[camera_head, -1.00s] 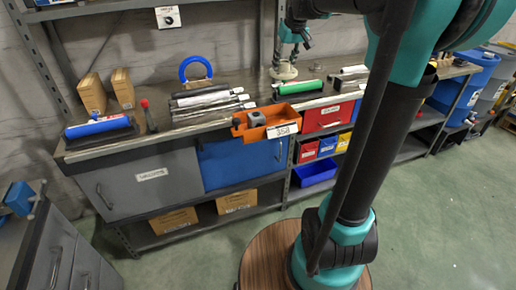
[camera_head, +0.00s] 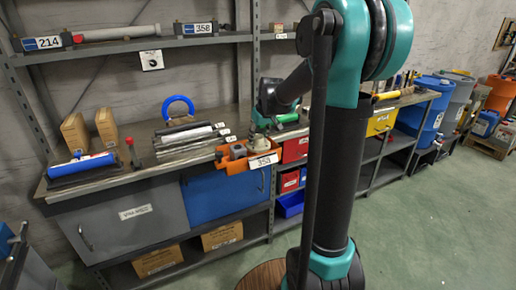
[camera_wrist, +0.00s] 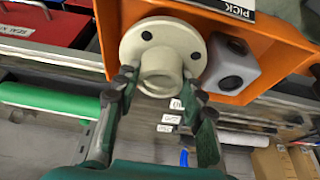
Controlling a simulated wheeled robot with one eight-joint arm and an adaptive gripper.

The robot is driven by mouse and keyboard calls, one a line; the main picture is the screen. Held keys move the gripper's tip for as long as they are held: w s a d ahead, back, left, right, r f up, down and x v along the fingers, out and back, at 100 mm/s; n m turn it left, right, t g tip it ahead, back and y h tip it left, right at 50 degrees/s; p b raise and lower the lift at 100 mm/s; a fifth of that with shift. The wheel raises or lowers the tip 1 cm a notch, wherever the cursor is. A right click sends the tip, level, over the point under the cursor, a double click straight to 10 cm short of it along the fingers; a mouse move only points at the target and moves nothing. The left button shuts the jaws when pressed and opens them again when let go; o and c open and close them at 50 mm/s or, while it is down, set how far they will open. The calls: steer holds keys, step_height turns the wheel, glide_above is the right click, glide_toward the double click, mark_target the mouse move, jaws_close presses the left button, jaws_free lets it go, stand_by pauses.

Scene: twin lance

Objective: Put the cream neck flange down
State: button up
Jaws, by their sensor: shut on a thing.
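The cream neck flange (camera_wrist: 140,42) is a round flange with dark bolt holes and a protruding neck. In the wrist view the two fingers of my gripper (camera_wrist: 160,80) are closed around its neck. The flange is over the orange tray (camera_wrist: 285,40), beside a grey block with a round hole (camera_wrist: 232,66). I cannot tell whether it touches the tray floor. In the head view the flange (camera_head: 262,143) shows at the tray (camera_head: 240,166), with my gripper (camera_head: 263,128) above it.
The tray sits at the bench's front edge with a white label (camera_head: 264,161). A red bin (camera_head: 295,149) is to its right. A green roller (camera_head: 286,118) lies behind; metal bars (camera_head: 185,136) and a blue roller (camera_head: 82,167) lie left. A shelf (camera_head: 130,45) runs above.

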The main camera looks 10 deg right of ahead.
mark_target(258, 147)
steer(key=shift+f, duration=2.35)
steer(key=shift+f, duration=0.15)
steer(key=o, duration=1.2)
steer(key=shift+o, duration=0.2)
steer(key=v, duration=1.2)
steer(key=s+d+f+m, duration=0.1)
steer(key=s+f, duration=0.8)
steer(key=s, duration=0.4)
steer(key=s+d+f+m+h, duration=0.1)
steer(key=s+f+m, duration=0.1)
steer(key=s+f, duration=0.7)
steer(key=s, duration=0.4)
steer(key=shift+d+m, duration=0.3)
steer(key=shift+d, duration=0.05)
steer(key=shift+f, duration=0.1)
